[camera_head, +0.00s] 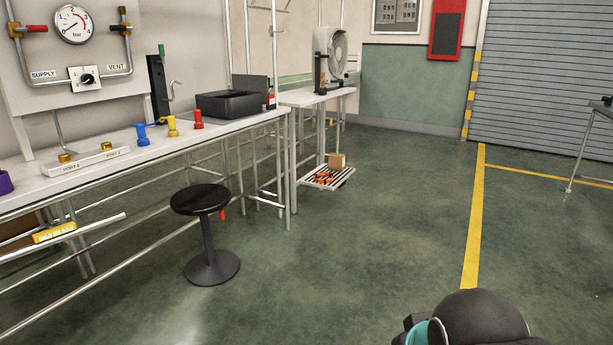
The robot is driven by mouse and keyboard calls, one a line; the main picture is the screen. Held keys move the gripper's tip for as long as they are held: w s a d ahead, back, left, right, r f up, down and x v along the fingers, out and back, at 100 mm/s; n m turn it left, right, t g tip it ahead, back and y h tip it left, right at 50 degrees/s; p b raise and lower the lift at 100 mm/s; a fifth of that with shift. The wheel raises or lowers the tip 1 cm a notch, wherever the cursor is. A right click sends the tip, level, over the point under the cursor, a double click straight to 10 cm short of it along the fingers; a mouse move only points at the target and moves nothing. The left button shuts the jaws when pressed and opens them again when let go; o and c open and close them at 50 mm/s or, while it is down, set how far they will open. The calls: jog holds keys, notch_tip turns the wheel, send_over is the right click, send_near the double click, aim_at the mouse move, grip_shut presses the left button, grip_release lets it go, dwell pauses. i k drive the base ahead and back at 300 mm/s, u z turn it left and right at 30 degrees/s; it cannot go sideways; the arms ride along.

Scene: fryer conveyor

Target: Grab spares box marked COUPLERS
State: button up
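No box with a readable COUPLERS label shows in the head view. A small brown box (337,160) sits on a low slatted rack near the floor, below the far table; any marking on it is too small to read. A dark open bin (229,104) stands on the bench at the left; I see no label on it. Part of my arm, black with a teal patch, shows at the bottom right edge. My gripper is not in view.
A long bench (150,147) runs along the left with a gauge panel (75,60) and coloured fittings. A black stool (205,215) stands before it. The low rack (327,183) holds orange items. Open green floor (380,250) with yellow lines reaches the shutter (550,80).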

aim_at(336, 161)
jog(key=z, duration=0.15)
jog(key=i, duration=2.05)
jog(key=z, duration=0.25)
jog(key=i, duration=2.7)
jog(key=z, duration=0.05)
